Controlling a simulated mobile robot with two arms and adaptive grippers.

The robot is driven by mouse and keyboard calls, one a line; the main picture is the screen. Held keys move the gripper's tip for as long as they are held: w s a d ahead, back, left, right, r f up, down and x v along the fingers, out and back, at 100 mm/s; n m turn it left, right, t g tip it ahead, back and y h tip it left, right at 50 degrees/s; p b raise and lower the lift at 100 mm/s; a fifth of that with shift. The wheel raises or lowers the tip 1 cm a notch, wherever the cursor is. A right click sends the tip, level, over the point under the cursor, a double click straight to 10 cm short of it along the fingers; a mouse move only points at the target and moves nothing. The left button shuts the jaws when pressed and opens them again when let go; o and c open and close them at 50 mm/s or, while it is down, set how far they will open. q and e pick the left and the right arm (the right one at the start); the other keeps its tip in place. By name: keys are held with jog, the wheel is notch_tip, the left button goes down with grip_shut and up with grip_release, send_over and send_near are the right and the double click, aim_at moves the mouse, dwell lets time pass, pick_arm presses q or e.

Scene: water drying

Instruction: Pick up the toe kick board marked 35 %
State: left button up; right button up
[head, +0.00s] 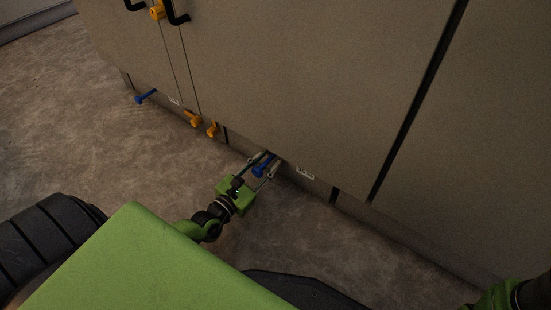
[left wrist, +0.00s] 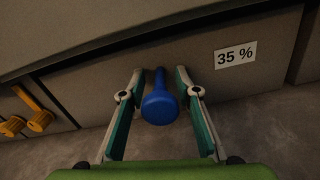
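The toe kick board marked 35 % (left wrist: 258,82) stands upright under the cabinet, with its white label in the left wrist view. The board also shows in the head view (head: 318,186). A blue knob (left wrist: 160,106) sticks out from this board, and it shows in the head view (head: 262,168). My left gripper (left wrist: 158,90) is open, with one finger on each side of the blue knob and visible gaps between. In the head view my left gripper (head: 265,167) reaches to the base of the cabinet. Only part of my right arm shows at the bottom right; its gripper is out of view.
Left of this board are orange knobs (head: 194,119) and another blue knob (head: 143,97) beside a small label. The cabinet (head: 290,80) rises directly above the board. The floor (head: 110,150) to the left is clear.

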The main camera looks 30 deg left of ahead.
pick_arm(q)
grip_shut()
jog(key=shift+r, duration=0.1)
jog(key=shift+r, duration=0.15)
